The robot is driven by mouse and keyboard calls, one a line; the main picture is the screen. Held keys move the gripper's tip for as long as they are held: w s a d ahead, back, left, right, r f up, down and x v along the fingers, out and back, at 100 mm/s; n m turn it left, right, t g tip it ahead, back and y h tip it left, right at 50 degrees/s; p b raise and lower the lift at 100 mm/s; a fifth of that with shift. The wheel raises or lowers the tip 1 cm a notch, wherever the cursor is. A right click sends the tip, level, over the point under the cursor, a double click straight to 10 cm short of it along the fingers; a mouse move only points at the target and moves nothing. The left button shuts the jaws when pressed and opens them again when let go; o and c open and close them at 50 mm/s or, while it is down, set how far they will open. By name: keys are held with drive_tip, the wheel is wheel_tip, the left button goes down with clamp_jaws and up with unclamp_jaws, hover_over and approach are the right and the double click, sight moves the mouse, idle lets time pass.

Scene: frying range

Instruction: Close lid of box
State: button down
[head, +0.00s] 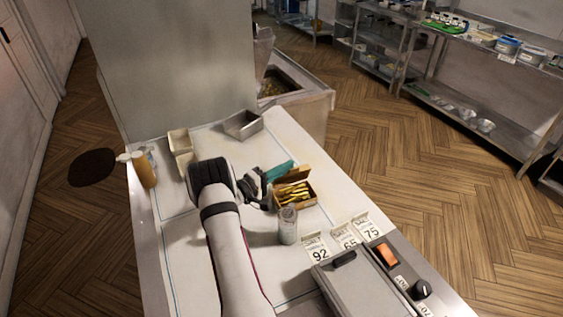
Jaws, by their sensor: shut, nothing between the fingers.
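A small brown box (312,196) stands on the white counter right of my gripper, with yellow pieces inside showing through its open top. A brown flap (308,173) rises at its back side, and looks like the raised lid. My gripper (266,191) is shut and empty, just left of the box. Whether it touches the box cannot be told. A teal piece (279,171) shows beside the gripper at the box's far left; what it is cannot be told. The jar in front hides part of the box.
A clear jar (288,225) stands close in front of the box. Number cards (317,249) and a grey device (362,285) with a knob are at the front right. A metal tin (243,124), a pale container (180,143) and an orange bottle (144,170) stand farther back. The counter's right edge is near.

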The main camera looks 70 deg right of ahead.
drive_tip(key=shift+s+a+f, duration=1.1)
drive_tip(key=shift+a+f, duration=0.1)
drive_tip(key=shift+a, duration=0.1)
drive_tip(key=shift+s+a+f, duration=1.05)
drive_tip(key=shift+a+f, duration=0.15)
drive_tip(key=shift+a, duration=0.05)
